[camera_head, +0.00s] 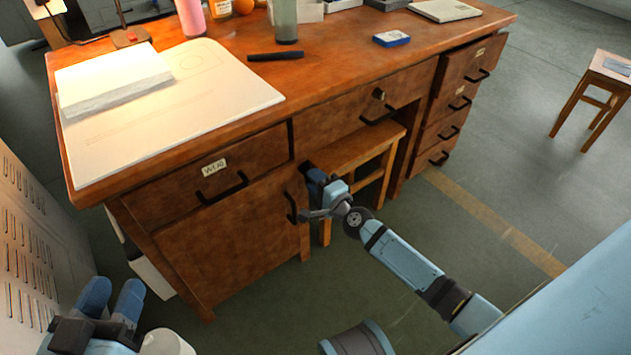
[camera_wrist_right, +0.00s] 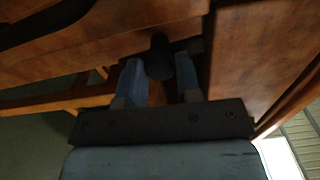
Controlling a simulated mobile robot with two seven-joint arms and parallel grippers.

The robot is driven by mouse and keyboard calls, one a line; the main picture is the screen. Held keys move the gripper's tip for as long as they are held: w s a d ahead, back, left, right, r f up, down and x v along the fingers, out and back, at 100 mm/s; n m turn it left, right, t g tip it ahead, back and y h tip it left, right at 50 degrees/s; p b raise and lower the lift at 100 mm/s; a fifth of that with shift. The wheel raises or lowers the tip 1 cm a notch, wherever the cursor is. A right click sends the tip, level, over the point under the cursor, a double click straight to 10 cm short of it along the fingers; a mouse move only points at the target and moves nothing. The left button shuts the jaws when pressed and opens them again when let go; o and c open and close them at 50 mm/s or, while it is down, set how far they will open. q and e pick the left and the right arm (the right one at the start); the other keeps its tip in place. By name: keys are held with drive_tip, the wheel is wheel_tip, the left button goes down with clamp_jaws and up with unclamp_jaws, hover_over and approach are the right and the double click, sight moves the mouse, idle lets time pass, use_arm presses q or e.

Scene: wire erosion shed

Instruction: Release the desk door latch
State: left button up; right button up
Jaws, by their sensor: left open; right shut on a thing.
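The wooden desk door (camera_head: 225,235) is on the desk's left side, below a labelled drawer, and looks closed. Its dark handle (camera_head: 292,207) is at its right edge. My right gripper (camera_head: 317,180) is at the upper right edge of this door, just right of the handle. In the right wrist view its blue fingers (camera_wrist_right: 160,80) are on either side of a dark rounded latch knob (camera_wrist_right: 160,58), shut on it. The head view hides the knob behind the gripper. My left gripper (camera_head: 112,298) is open and empty at lower left, away from the desk.
A wooden stool (camera_head: 360,150) stands in the knee space, close to my right gripper. Drawers (camera_head: 455,100) are on the desk's right side. A pale slotted cabinet (camera_head: 25,240) stands at far left. Papers, bottles and a blue box (camera_head: 391,39) lie on the desktop (camera_head: 340,60).

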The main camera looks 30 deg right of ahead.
use_arm(q)
drive_tip(key=shift+f, duration=0.15)
use_arm(e)
drive_tip(key=shift+m, duration=0.5)
drive_tip(key=o, duration=0.9)
drive_tip(key=shift+s, duration=0.15)
use_arm(q)
drive_tip(key=shift+s+d+f+n+p, duration=0.1)
drive_tip(key=shift+s+f+n+p, duration=0.1)
drive_tip(key=shift+s+n+p, duration=0.25)
use_arm(e)
drive_tip(key=s, duration=0.4)
drive_tip(key=s+d, duration=0.1)
drive_tip(key=s, duration=0.4)
drive_tip(key=s+d, duration=0.1)
drive_tip(key=s, duration=0.3)
drive_tip(key=shift+s, duration=0.25)
